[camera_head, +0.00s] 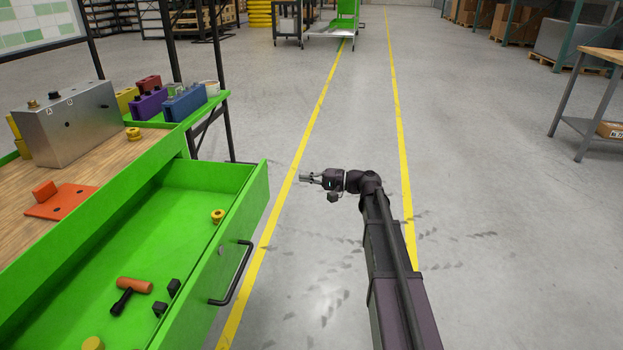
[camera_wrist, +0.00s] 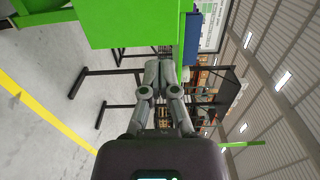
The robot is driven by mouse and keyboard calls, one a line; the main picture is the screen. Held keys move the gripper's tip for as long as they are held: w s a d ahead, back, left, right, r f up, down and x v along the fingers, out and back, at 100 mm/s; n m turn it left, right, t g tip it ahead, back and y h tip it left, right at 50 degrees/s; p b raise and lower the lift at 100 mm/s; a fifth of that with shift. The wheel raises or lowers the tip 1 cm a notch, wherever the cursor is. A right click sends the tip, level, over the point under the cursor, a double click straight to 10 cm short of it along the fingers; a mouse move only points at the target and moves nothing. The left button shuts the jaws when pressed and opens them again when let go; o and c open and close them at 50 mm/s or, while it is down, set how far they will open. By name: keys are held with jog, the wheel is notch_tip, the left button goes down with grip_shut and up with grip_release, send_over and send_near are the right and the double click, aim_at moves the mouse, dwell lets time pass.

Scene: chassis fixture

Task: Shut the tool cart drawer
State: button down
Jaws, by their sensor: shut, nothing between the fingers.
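The green tool cart drawer (camera_head: 195,235) stands pulled open at the left in the head view, with its black bar handle (camera_head: 232,273) on its front face. Inside lie an orange-and-black tool (camera_head: 130,290), small black blocks (camera_head: 168,297) and yellow knobs (camera_head: 218,216). My gripper (camera_head: 303,178) is shut and empty, in the air right of the drawer's far front corner and apart from it. In the wrist view my gripper (camera_wrist: 160,68) points toward the cart, whose green side (camera_wrist: 135,22) fills the top. The handle does not clearly show there.
The floor right of the drawer is clear, with yellow lines (camera_head: 398,120). A table (camera_head: 600,55) stands far right.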

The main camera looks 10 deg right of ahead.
aim_at(264, 173)
jog(key=x, duration=1)
jog(key=shift+w+a, duration=0.15)
jog(key=shift+a, duration=0.25)
jog(key=shift+d+f, duration=0.1)
jog(key=shift+w, duration=0.15)
